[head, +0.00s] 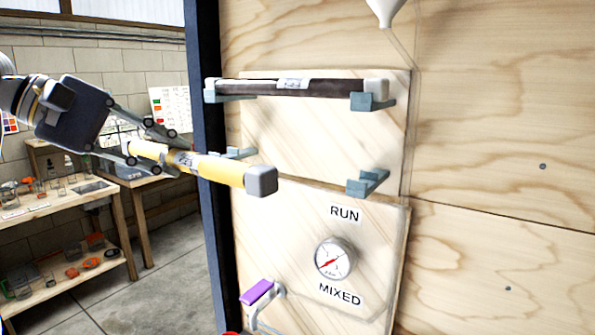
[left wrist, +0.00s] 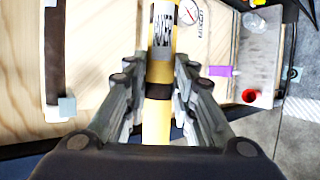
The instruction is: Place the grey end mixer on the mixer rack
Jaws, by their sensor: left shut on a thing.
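My left gripper (head: 152,148) comes in from the left, shut on a yellow tube-shaped mixer (head: 222,168) with a grey cap (head: 261,180) on its right end. The mixer is roughly level, in front of the board and tilted slightly down to the right. In the left wrist view the yellow tube (left wrist: 156,128) with a black band and a label lies between the fingers. The rack's lower pair of brackets, left (head: 240,153) and right (head: 367,182), is empty. The mixer partly overlaps the left one in view. My right gripper is not in view.
A dark tube (head: 325,87) rests on the upper brackets (head: 372,102). Below the lower brackets are a gauge (head: 335,260) and a purple-handled lever (head: 257,291). A dark post (head: 207,130) stands at the board's left edge. Workbenches (head: 60,205) stand behind at left.

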